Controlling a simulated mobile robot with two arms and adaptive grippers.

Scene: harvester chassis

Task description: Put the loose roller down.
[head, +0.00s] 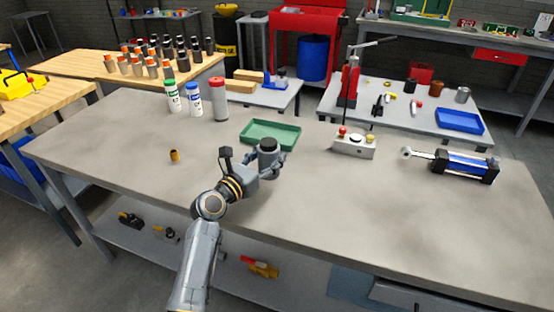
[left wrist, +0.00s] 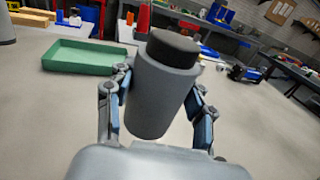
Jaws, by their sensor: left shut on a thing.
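The roller (head: 268,149) is a grey cylinder with a dark top. My left gripper (head: 266,160) is shut around it, just in front of the green tray (head: 271,143) on the grey workbench. In the left wrist view the roller (left wrist: 163,90) stands between the two fingers of my left gripper (left wrist: 157,108), tilted a little. I cannot tell whether its bottom touches the bench. The green tray (left wrist: 82,66) looks empty and lies to the left in that view. My right gripper is not in view.
Several bottles, including a red-capped one (head: 219,100), stand at the back left. A small brass bushing (head: 175,156) stands at the left. A control box (head: 354,147) and a blue cylinder (head: 462,165) are at the right. The bench front is clear.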

